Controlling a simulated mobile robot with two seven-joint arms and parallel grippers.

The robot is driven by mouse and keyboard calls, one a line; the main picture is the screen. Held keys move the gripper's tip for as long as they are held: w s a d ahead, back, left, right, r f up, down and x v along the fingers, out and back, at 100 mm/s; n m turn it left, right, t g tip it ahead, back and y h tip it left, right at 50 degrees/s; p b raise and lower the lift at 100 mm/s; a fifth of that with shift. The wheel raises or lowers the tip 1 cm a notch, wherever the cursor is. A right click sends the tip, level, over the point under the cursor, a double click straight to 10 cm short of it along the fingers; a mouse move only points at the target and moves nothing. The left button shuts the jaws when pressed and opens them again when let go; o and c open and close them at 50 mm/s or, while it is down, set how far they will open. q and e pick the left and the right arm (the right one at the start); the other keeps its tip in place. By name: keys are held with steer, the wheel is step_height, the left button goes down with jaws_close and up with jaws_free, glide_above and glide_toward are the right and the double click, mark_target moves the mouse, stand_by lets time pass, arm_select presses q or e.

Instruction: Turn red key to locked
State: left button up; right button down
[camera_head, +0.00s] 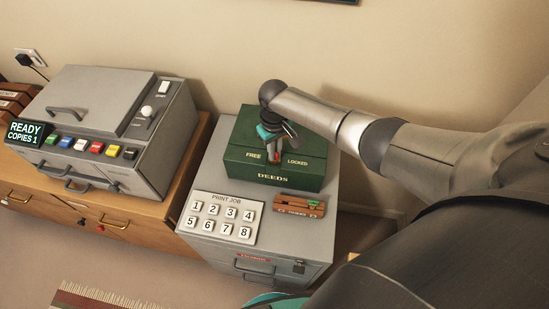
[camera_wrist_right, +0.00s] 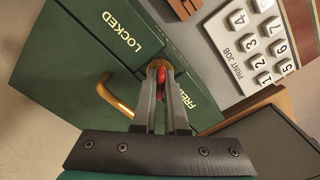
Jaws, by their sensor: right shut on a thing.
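The green deeds box (camera_head: 246,170) stands on the grey cabinet, with FREE marked on the left and LOCKED on the right of its front strip. My right gripper (camera_head: 274,158) reaches down onto the box between the two words. It is shut on the red key (camera_wrist_right: 161,77), which shows as a small red piece between the fingertips in the right wrist view. The fingers hide most of the key, so I cannot tell exactly which way it points. A brass handle (camera_wrist_right: 115,97) on the box curves beside the fingers. My left gripper is not in view.
The grey cabinet (camera_head: 212,258) also bears a PRINT JOB number pad (camera_head: 220,217) and a brown wooden block (camera_head: 297,205) with a green piece. A grey copier (camera_head: 104,120) stands on a wooden desk at left. The wall is close behind.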

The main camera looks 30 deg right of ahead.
steer(key=shift+r+m+p, duration=0.1)
steer(key=shift+m+p, duration=0.2)
steer(key=shift+m, duration=0.4)
steer(key=shift+a+m+p, duration=0.1)
steer(key=shift+m+p, duration=0.55)
steer(key=shift+m, duration=0.85)
steer(key=shift+m+p, duration=0.3)
steer(key=shift+m, duration=0.1)
